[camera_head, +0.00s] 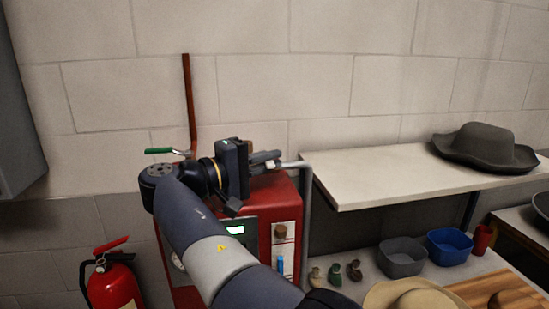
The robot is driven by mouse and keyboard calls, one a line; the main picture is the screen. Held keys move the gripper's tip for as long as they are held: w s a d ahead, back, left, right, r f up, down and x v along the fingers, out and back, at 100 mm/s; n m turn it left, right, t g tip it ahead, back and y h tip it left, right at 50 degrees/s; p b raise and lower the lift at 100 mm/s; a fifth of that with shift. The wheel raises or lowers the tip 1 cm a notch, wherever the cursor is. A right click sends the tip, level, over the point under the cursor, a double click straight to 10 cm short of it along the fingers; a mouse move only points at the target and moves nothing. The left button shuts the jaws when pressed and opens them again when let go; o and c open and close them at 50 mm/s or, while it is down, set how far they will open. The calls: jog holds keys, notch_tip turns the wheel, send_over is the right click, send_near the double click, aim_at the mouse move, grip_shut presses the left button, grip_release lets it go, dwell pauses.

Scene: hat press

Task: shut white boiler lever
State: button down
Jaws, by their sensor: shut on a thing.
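The red boiler (284,202) stands against the wall, with a small lit green display (235,230) on its front. My gripper (268,158) is above the boiler top and reaches to the right, at the near end of a grey pipe. It is shut on the white boiler lever (273,164), of which only a small pale part shows between and beside the fingers. The lever's angle is hard to tell because my wrist and fingers hide most of it. A second lever with a green handle (165,150) lies about level at the left, on a copper pipe, apart from my gripper.
The grey pipe (306,215) drops at the boiler's right. A white shelf (400,185) holding a dark hat (485,148) is close on the right. Below are a grey bin (402,258), a blue bin (450,246) and a straw hat (415,294). A fire extinguisher (112,284) stands left.

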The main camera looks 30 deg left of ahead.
dwell(0.3)
jog(key=c, duration=1.5)
grip_release()
jog(key=shift+a, duration=0.1)
jog(key=v, duration=1)
jog(key=shift+s+a, duration=0.15)
jog(key=shift+s, duration=0.2)
